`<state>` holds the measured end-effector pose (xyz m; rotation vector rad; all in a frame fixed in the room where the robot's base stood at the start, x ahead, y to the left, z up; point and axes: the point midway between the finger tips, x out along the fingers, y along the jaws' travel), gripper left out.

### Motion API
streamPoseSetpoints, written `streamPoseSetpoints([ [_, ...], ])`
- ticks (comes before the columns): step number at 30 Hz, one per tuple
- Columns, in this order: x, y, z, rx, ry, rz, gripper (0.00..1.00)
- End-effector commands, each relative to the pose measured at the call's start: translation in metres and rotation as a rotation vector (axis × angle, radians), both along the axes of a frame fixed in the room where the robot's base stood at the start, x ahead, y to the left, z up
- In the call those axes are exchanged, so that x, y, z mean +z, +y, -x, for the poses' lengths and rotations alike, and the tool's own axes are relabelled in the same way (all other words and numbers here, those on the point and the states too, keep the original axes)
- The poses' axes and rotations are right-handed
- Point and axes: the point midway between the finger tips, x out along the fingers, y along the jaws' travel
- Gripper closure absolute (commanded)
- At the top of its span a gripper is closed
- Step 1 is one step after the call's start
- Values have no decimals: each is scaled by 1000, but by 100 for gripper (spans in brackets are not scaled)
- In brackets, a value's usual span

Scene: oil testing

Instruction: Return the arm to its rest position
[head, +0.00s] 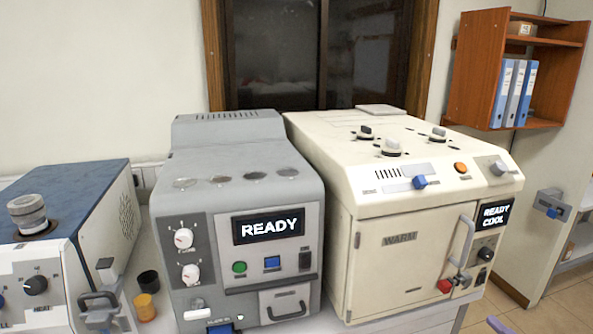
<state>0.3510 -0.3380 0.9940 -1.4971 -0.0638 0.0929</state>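My arm and gripper do not show clearly in the head view, so I cannot see their pose or whether the gripper holds anything. In the middle stands a grey machine (245,190) with a lit display (268,227) reading READY.
A blue-topped machine (75,195) stands at the left. A black cup (148,281) and an orange cup (145,306) stand between it and the grey machine. A wooden shelf (490,70) with blue binders (514,92) hangs at the upper right. Floor shows at the lower right.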

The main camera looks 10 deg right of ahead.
Motion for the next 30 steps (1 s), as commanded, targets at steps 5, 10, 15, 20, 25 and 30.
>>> streamPoseSetpoints([
  [5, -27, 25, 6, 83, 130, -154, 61],
  [10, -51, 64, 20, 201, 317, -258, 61],
  [15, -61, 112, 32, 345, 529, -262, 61],
  [20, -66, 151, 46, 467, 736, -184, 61],
  [25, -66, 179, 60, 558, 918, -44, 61],
  [30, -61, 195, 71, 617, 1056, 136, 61],
])
